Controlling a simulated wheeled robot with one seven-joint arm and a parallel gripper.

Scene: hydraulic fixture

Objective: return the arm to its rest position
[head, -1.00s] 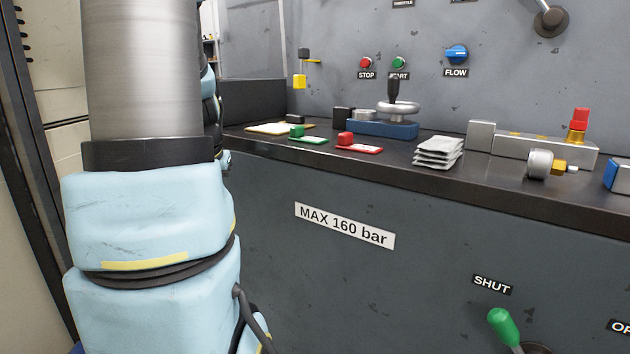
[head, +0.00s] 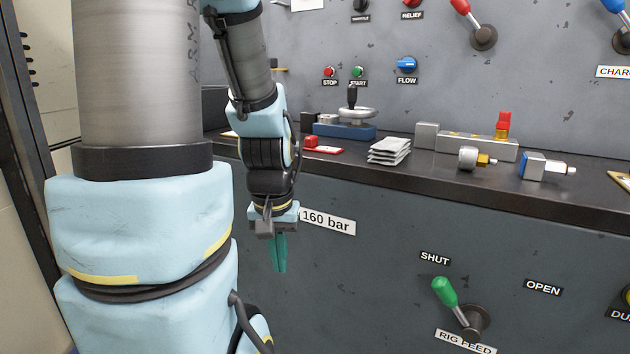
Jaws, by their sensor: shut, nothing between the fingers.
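My gripper (head: 279,268) hangs from my light-blue and grey arm left of centre in the head view. Its teal fingers point down and are shut with nothing between them. My larger arm or column links fill the left side of the picture.
The dark bench (head: 400,175) holds a blue-based handwheel valve (head: 345,128), a stack of grey packets (head: 389,150), a metal block with a red cap (head: 478,142) and fittings. A green-handled lever (head: 447,293) sticks out below, near "SHUT". The cabinet face between gripper and lever is clear.

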